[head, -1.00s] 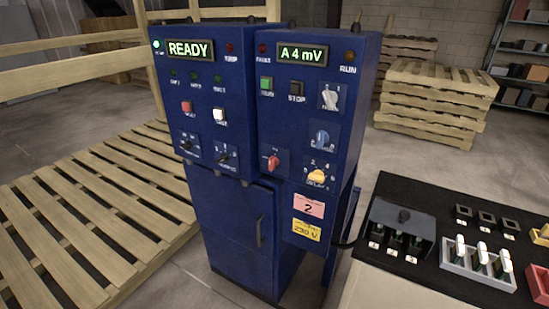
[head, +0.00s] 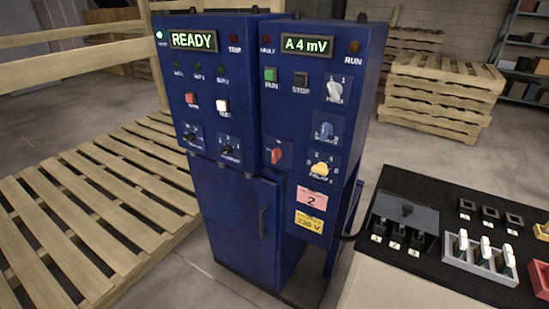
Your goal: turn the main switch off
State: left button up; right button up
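A blue control cabinet (head: 238,210) stands in the middle of the head view with two panels of controls. A red rotary knob (head: 276,155) sits at the lower left of the right panel; its label is too small to read, so I cannot tell for sure that it is the main switch. The left display (head: 194,40) reads READY and the right display (head: 307,47) reads A 4 mV. Other knobs on the right panel are white (head: 335,91), blue (head: 324,131) and yellow (head: 320,168). Neither of my grippers is in view.
A black-topped table (head: 462,205) at the right holds a grey box (head: 404,211), a tray with white-topped parts (head: 480,258) and small bins. Wooden pallets (head: 90,215) lie at the left, and a pallet stack (head: 440,90) stands behind. Bare floor lies in front of the cabinet.

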aim_at(277, 153)
jog(key=k, duration=1.2)
jog(key=z, duration=0.5)
jog(key=i, duration=0.9)
jog(key=z, duration=0.55)
